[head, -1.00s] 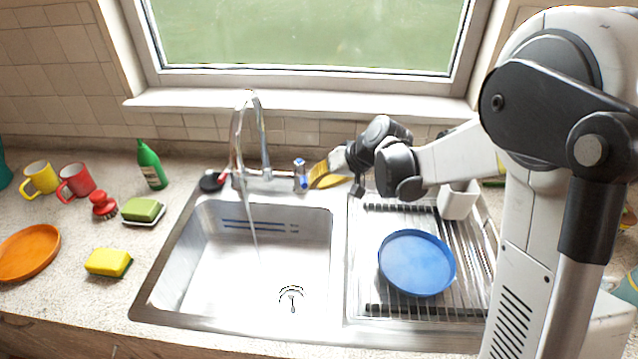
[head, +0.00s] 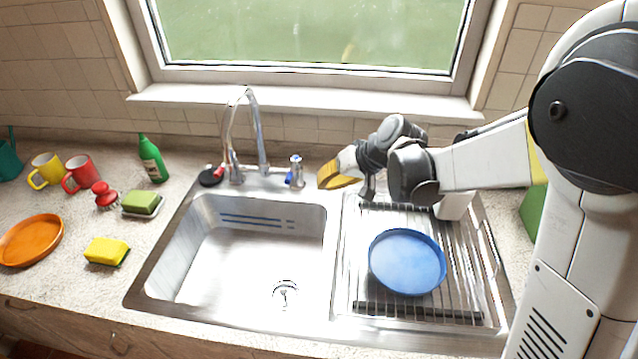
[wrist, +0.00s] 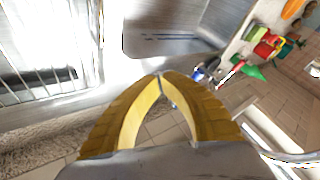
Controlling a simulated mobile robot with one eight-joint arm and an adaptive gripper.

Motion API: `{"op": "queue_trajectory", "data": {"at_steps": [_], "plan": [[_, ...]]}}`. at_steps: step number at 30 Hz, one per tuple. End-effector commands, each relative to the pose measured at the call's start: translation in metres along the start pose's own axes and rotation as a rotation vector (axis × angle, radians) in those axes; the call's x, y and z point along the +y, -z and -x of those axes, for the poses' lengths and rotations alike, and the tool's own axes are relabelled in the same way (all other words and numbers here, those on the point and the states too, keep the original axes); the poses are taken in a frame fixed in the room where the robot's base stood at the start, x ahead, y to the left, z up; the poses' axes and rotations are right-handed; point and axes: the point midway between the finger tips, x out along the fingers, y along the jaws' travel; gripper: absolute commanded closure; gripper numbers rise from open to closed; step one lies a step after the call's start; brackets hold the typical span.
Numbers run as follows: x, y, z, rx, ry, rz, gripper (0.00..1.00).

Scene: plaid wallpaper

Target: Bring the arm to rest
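My gripper (head: 322,182) has yellow fingers and hangs behind the sink, just right of the blue-marked tap handle (head: 295,172) and apart from it. In the wrist view the fingertips (wrist: 161,76) meet with nothing between them, so it is shut and empty. My arm is bent, reaching in from the right over the back of the drying rack. The chrome faucet (head: 245,130) stands behind the sink basin (head: 245,260), and no water stream shows from it.
A blue plate (head: 407,262) lies on the drying rack (head: 470,270), with a white holder (head: 456,205) behind it. On the left counter are an orange plate (head: 32,240), mugs (head: 80,174), sponges (head: 107,251) and a green bottle (head: 152,160). The window sill (head: 300,103) is behind.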

Motion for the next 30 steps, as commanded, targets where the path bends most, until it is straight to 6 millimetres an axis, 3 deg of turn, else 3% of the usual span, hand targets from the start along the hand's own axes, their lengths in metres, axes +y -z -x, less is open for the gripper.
{"op": "queue_trajectory", "data": {"at_steps": [3, 7, 20, 23, 30], "plan": [[-0.007, -0.001, 0.032, -0.002, 0.001, 0.001, 1.00], [-0.010, -0.004, 0.054, -0.001, 0.000, 0.001, 1.00], [-0.012, -0.013, 0.078, 0.000, -0.021, 0.000, 1.00], [-0.014, -0.025, 0.096, 0.003, -0.069, -0.005, 1.00], [-0.011, -0.078, 0.155, 0.034, -0.247, -0.014, 1.00]]}}
